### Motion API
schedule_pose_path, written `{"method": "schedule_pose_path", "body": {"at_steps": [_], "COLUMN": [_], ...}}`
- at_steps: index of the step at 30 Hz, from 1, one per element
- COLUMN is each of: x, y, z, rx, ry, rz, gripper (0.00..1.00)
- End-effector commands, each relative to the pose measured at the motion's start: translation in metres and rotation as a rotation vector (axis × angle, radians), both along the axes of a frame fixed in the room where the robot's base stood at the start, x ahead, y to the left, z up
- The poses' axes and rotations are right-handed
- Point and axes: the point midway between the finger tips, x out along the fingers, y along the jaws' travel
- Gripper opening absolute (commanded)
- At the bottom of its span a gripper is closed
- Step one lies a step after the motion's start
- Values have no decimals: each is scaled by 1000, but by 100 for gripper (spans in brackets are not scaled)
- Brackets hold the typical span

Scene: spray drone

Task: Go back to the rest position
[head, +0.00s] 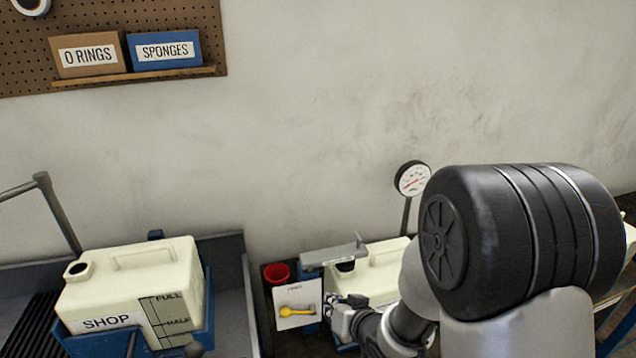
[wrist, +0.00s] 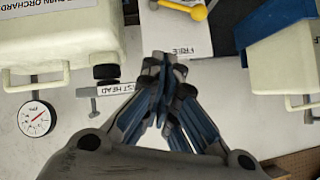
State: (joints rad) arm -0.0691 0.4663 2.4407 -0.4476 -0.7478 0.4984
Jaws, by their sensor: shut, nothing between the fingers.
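A cream tank marked SHOP (head: 130,290) sits in a blue holder at left.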

Motion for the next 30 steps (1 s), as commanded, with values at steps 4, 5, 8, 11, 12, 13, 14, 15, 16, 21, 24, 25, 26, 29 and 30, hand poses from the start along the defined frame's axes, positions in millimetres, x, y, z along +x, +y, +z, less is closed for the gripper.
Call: {"method": "schedule_pose_path", "body": {"at_steps": [4,5,8,11,12,13,14,15,16,21,24,25,26,29,30], "x": [-10,-16,-40,-72,-87,-99,-112,-129,-143,-217,-249,-256,-262,-275,-277], "y": [-41,-49,-74,-94,-100,-105,-108,-112,-114,-115,-112,-111,-110,-108,-108], "z": [43,51,75,97,104,110,114,120,124,137,140,140,140,140,140], "rx": [-153,-179,-256,-312,-327,-338,-347,-354,-359,-364,-359,-359,-357,-354,-353], "ry": [29,42,94,156,184,205,227,255,276,389,436,447,456,476,480], "rz": [-73,-88,-133,-171,-183,-190,-195,-200,-201,-180,-159,-152,-146,-134,-131], "gripper": [0,0,0,0,0,0,0,0,0,0,0,0,0,0,0]}}
